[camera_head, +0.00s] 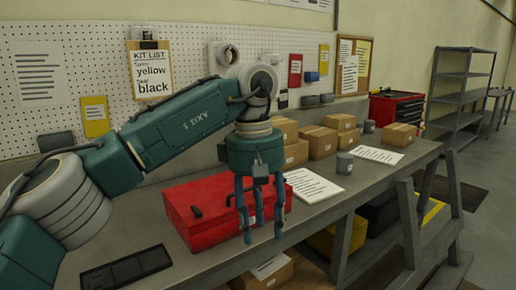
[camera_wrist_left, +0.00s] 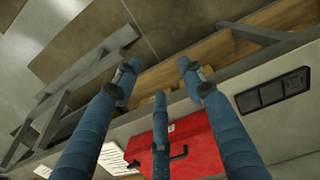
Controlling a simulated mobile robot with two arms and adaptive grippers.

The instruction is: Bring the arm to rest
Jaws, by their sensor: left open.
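My left arm comes in from the left in the head view, bent at its elbow. My left gripper (camera_head: 262,212) points down in front of the red toolbox (camera_head: 188,205), with its blue fingers spread and nothing between them. In the left wrist view the open fingers (camera_wrist_left: 160,85) reach out over the bench's front edge, and the red toolbox (camera_wrist_left: 200,150) lies behind them. The gripper hides part of the toolbox in the head view. I cannot tell the exact gap between fingers and toolbox. My right gripper is in neither view.
The grey bench (camera_head: 325,207) carries several cardboard boxes (camera_head: 318,138), a grey cup (camera_head: 344,164), paper sheets (camera_head: 312,185) and a dark tray (camera_head: 127,268). A pegboard wall (camera_head: 95,60) stands behind. A kit list (camera_head: 150,70) hangs there. Open floor (camera_head: 490,210) lies at right.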

